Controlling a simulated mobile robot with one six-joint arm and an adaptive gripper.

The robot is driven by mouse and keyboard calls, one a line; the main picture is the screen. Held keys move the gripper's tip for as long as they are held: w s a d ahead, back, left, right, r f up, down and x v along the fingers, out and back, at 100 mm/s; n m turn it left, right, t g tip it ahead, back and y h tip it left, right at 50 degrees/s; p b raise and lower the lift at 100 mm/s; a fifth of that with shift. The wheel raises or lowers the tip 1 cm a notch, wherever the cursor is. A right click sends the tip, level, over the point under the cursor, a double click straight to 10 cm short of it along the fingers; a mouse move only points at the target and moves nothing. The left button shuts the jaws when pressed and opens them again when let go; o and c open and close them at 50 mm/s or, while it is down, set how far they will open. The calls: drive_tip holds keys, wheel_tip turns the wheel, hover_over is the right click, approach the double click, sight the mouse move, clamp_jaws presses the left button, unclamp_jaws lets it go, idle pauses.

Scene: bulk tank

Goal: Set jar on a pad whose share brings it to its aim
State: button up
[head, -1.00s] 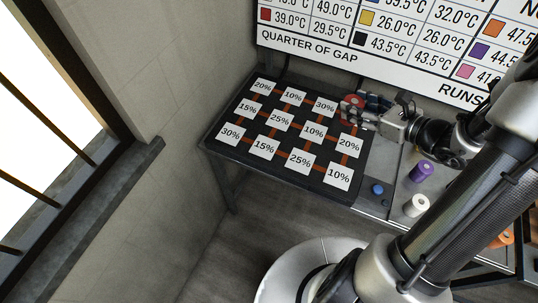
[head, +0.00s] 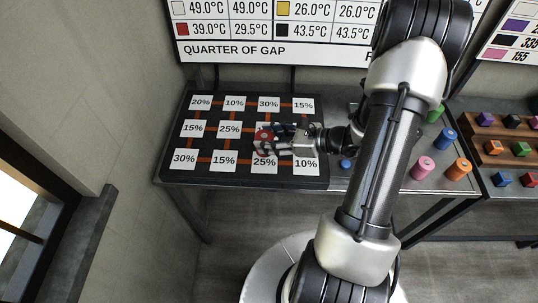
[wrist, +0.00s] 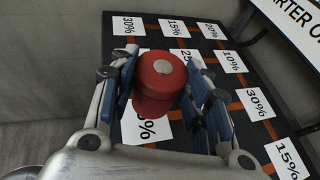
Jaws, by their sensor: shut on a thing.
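My gripper (head: 268,138) is shut on the red jar (head: 264,134), its fingers on either side. I cannot tell whether the jar touches the board. The back row reads 20%, 10%, 30%, 15%. My gripper hides the middle row's right pads.
The wall chart (head: 270,30) has a red row reading 39.0°C and 29.5°C, above "QUARTER OF GAP". Pink (head: 422,167), orange (head: 458,169) and blue (head: 446,137) jars stand on the table to the right. Coloured cubes sit on a wooden rack (head: 512,149) farther right.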

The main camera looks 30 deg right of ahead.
drive_tip(key=shift+f+b, duration=0.85)
drive_tip(key=shift+f, duration=2.15)
drive_tip(key=shift+f, duration=0.1)
drive_tip(key=shift+f, duration=0.15)
drive_tip(key=o, duration=1.1)
drive_tip(key=shift+o, duration=0.2)
drive_tip(key=shift+r, duration=0.2)
drive_tip(key=shift+s+d+r, duration=0.1)
drive_tip(key=shift+r, duration=0.1)
drive_tip(key=p+v, duration=0.3)
drive_tip(key=v, duration=0.8)
drive_tip(key=shift+s, duration=0.25)
drive_tip(key=shift+d+r, duration=0.1)
drive_tip(key=shift+r, duration=0.05)
